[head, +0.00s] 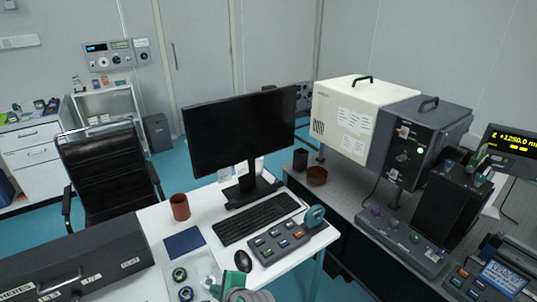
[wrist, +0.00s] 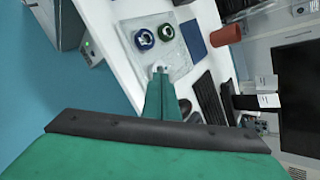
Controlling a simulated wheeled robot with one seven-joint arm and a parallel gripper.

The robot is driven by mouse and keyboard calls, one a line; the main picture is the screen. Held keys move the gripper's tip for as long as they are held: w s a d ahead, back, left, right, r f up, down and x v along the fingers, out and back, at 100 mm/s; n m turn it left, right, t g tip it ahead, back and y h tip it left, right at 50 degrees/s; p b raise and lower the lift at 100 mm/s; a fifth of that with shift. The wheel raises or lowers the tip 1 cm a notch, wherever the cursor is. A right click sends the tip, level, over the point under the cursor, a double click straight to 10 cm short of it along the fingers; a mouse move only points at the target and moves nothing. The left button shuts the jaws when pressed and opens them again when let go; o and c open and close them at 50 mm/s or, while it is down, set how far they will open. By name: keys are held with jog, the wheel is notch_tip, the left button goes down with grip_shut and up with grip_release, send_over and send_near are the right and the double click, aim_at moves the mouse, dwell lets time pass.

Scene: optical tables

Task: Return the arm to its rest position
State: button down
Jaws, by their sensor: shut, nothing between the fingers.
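My gripper (wrist: 160,72) shows in the wrist view as green fingers held together, with nothing between them. Its tips appear over or near the edge of a clear tray (wrist: 178,66) on the white desk; the gap in height cannot be told. In the head view, green and grey parts of my arm show at the bottom edge, by the tray (head: 206,266). Most of the arm is out of view.
The white desk (head: 152,222) holds a keyboard (head: 258,218), mouse (head: 243,260), monitor (head: 240,130), brown cup (head: 180,207), blue pad (head: 184,242) and button box (head: 290,240). Two rings lie on the tray. Instruments crowd the right-hand table (head: 345,197). A black chair (head: 104,170) stands behind.

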jog(key=s+d+f+n+t+h, duration=0.2)
jog(key=s+d+f+n, duration=0.1)
jog(key=s+d+f, duration=0.4)
jog(key=s+d+f+n+t+h, duration=0.2)
jog(key=s+d+f+n+t, duration=0.15)
jog(key=s, duration=0.45)
jog(key=s+d+r+n+t, duration=0.1)
jog(key=s+r+n, duration=0.1)
jog(key=s, duration=0.4)
jog(key=s+d+r+n+h, duration=0.1)
jog(key=s+d+r+n, duration=0.1)
jog(key=s+n, duration=0.3)
jog(key=s+d+r+n+t+h, duration=0.1)
jog(key=s+r+n, duration=0.3)
jog(key=s, duration=0.4)
jog(key=shift+d+r+t, duration=0.25)
jog(key=shift+t, duration=0.1)
